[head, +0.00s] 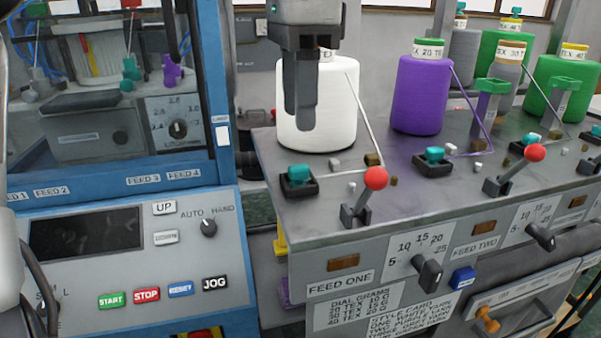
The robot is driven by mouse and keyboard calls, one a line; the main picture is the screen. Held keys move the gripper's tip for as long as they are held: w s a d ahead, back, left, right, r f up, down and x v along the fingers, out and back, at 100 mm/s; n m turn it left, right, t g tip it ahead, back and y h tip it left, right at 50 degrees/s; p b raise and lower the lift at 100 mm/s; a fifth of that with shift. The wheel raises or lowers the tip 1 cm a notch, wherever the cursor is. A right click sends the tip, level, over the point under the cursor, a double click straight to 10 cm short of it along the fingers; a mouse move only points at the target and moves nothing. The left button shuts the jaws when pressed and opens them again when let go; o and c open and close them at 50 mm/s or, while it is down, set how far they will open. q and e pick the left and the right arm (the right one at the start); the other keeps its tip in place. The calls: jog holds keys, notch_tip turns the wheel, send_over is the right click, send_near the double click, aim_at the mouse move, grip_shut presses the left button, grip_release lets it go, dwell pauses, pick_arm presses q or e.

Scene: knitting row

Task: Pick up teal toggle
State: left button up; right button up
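A teal toggle (298,174) sits in a black square base on the grey bench top, in front of the white yarn cone (338,110) above FEED ONE. A second teal toggle (435,154) sits in a like base in front of the purple cone, and another (531,139) stands farther right. My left gripper (301,125) points down in front of the white cone, above and apart from the FEED ONE toggle. Its fingers overlap from this side, so I cannot tell whether they are open or shut. Nothing shows held in it. My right gripper is not in view.
A red-knobbed lever (375,179) stands right of the FEED ONE toggle, with a yarn strand running down near it. Another red-knobbed lever (534,153) and the purple cone (419,95) stand farther right. The blue-framed machine (228,150) is on the left.

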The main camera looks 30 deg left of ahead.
aim_at(295, 167)
pick_arm(q)
jog(key=f, duration=0.7)
jog(key=shift+s+f, duration=0.1)
jog(key=shift+s, duration=0.25)
grip_shut()
